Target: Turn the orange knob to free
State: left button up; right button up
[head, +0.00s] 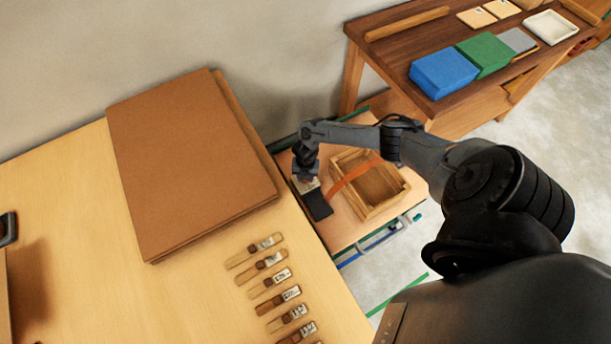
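I make out no orange knob in the head view. An orange strap (352,178) lies across an open wooden crate (395,203) on a low wooden surface. A flat black piece (317,206) lies beside the crate's left side. My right arm comes in from the right over the crate. Its gripper (307,178) points down just above the black piece, beside the strap's left end. A small pale patch shows at the gripper's tip. The fingers are too small and dark to read, and what they touch is hidden. My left gripper is not in view.
Large brown boards (190,165) lie stacked on the light wooden table (60,190). Several labelled wooden pieces (273,282) line its right side. A dark bench (400,48) behind holds a blue block (443,72), a green block (485,54) and a white tray (551,27).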

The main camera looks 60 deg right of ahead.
jog(key=o, duration=1)
jog(key=shift+o, duration=0.2)
notch_tip(320, 180, up, 11)
jog(key=p, duration=0.3)
